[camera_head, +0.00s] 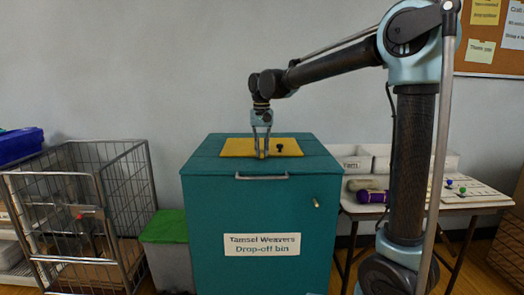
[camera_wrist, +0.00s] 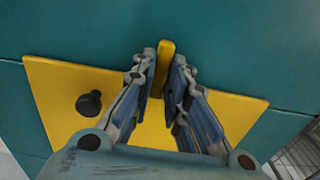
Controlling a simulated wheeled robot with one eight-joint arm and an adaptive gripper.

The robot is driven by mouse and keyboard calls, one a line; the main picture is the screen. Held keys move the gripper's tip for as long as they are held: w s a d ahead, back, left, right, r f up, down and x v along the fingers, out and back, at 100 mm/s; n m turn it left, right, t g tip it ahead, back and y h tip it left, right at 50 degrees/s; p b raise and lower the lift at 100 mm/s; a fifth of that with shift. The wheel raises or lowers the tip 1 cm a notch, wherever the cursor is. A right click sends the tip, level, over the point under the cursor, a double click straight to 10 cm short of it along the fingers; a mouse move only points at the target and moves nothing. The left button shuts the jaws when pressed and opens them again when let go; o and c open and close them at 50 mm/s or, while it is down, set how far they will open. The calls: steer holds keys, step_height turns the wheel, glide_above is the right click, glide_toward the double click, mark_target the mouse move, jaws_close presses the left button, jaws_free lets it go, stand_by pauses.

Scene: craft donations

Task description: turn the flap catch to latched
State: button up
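A teal drop-off bin (camera_head: 215,220) has a yellow flap (camera_head: 235,147) in its top; the flap also fills much of the wrist view (camera_wrist: 60,85). A narrow yellow bar, seemingly the flap catch (camera_wrist: 166,50), stands at the flap's edge in the wrist view and points across toward the teal top. My gripper (camera_head: 262,154) reaches straight down onto the flap. Its two fingers (camera_wrist: 166,62) lie close on either side of the bar, which fills the gap between them. The bar's lower end is partly hidden by the fingers.
A black knob (camera_wrist: 89,103) stands on the flap beside my fingers. The bin's front has a handle bar (camera_head: 262,177) and a small brass knob (camera_head: 316,203). A wire cart (camera_head: 75,205) stands left, a table (camera_head: 480,200) with craft items right.

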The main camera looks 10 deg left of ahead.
mark_target(262, 151)
steer(key=o, duration=0.3)
step_height(262, 151, up, 12)
steer(key=shift+w+f, duration=0.1)
stand_by(0.6)
steer(key=s+d+f, duration=0.3)
steer(key=d+f, duration=0.1)
steer(key=d, duration=0.5)
steer(key=s+d+f+m+t, duration=0.1)
steer(key=s+d+f, duration=0.15)
steer(key=d, duration=0.65)
steer(key=s+d+f, duration=0.3)
steer(key=d+f, duration=0.1)
steer(key=d, duration=0.5)
steer(key=shift+m+t, duration=0.6)
steer(key=shift+m, duration=0.1)
steer(key=s+d+f, duration=0.4)
steer(key=s+f, duration=0.1)
steer(key=f, duration=0.2)
steer(key=s+d+f, duration=0.5)
steer(key=f, duration=0.2)
steer(key=s+d+f, duration=0.5)
steer(key=f, duration=0.2)
steer(key=shift+s+f, duration=0.15)
steer(key=shift+f, duration=0.05)
